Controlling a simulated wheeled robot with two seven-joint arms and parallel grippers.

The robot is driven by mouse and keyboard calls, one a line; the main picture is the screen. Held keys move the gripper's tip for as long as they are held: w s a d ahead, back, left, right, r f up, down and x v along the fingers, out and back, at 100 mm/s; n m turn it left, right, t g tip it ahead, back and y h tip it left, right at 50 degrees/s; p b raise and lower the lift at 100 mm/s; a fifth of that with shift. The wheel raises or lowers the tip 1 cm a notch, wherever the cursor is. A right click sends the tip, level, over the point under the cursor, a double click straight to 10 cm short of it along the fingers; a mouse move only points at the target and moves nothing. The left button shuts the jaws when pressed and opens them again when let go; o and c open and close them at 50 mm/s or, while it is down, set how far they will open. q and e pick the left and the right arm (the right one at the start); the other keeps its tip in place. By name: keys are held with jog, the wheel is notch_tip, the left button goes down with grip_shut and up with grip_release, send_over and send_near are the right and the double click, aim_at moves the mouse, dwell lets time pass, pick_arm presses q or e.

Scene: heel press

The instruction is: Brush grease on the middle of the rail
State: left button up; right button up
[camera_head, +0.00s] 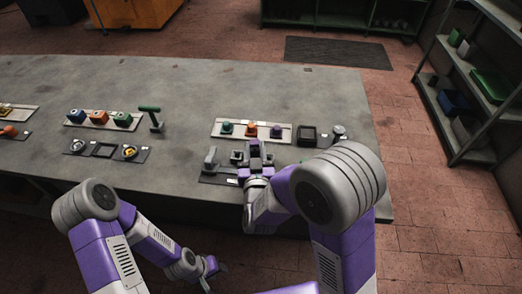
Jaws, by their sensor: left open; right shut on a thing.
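My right gripper (255,163) is over the front right part of the grey table (190,95). It is shut on a small dark thing, mostly hidden by the fingers; I cannot tell whether it is a brush. Under and beside it lies a dark base plate (217,179) with a grey upright piece (210,157) at its left end. The gripper and forearm cover much of this plate, and I cannot make out the rail or any grease for certain. My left gripper (212,268) is open and empty, low in front of the table's front edge.
A pale tray with green, orange and purple knobbed blocks (251,129) lies behind my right gripper. A dark square frame (306,135) and a small round-topped piece (339,132) are right of it. A green-handled post (153,118) stands left. The table's middle back is clear.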

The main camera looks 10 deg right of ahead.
jog(key=shift+w+a, duration=0.4)
jog(key=shift+a, duration=0.9)
jog(key=shift+w+a, duration=0.45)
jog(key=shift+a, duration=0.9)
jog(key=shift+w+a, duration=0.4)
jog(key=shift+a, duration=0.9)
notch_tip(320, 180, up, 6)
jog(key=p, duration=0.4)
notch_tip(320, 180, up, 3)
jog(key=shift+r+p, duration=0.1)
jog(key=shift+p, duration=1.1)
